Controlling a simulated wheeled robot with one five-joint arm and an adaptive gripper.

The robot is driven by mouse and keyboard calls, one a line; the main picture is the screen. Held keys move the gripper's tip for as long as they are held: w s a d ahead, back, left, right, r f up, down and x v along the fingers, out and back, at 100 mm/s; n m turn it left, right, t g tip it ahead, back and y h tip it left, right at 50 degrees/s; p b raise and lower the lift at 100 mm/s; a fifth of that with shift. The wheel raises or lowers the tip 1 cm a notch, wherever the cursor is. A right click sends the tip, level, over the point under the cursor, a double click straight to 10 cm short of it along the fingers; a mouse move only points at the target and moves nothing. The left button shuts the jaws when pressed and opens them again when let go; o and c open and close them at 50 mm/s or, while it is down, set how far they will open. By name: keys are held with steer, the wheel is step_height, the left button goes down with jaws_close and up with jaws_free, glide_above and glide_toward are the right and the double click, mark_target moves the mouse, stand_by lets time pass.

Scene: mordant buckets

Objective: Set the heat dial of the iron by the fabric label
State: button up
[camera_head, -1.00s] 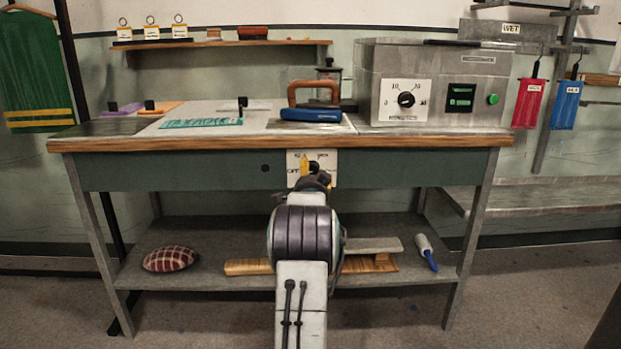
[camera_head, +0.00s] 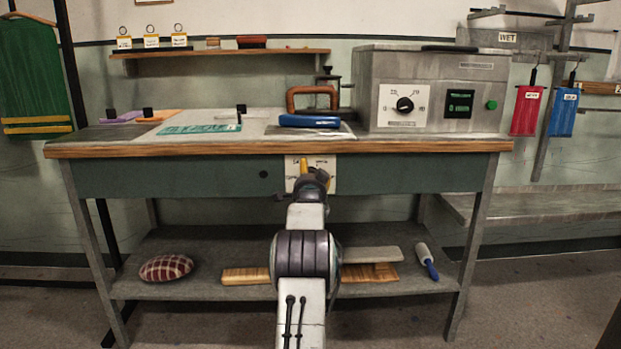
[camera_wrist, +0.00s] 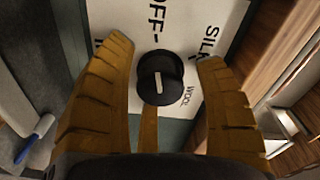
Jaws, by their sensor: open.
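The heat dial is a black round knob (camera_wrist: 160,78) with a white pointer line, on a white plate (camera_head: 322,181) on the table's front. In the wrist view the plate reads OFF, SILK and WOOL, and the pointer line runs roughly up and down the picture. My gripper (camera_wrist: 165,52) is open, its yellow fingers on either side of the knob with visible gaps. In the head view my gripper hides the knob. The iron (camera_head: 309,121), blue with an orange-brown handle, stands on the table. A teal cloth (camera_head: 200,129) with light markings lies left of it; its label is too small to read.
A grey metal box (camera_head: 455,66) with its own dial and green display stands at the table's right. Purple and orange cloths lie at the left. A lower shelf (camera_head: 205,250) holds a plaid cushion (camera_head: 166,268), boards and a blue-handled roller (camera_head: 427,262).

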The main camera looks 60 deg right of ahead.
steer(key=c, duration=1.2)
steer(key=shift+m, duration=0.4)
steer(key=m, duration=0.2)
steer(key=shift+r+m, duration=0.1)
steer(key=shift+m, duration=0.3)
steer(key=shift+w+a+m+p, duration=0.1)
steer(key=shift+m+p, duration=0.2)
steer(key=shift+m, duration=1.7)
steer(key=shift+r, duration=0.1)
steer(key=o, duration=1.2)
steer(key=shift+y, duration=0.3)
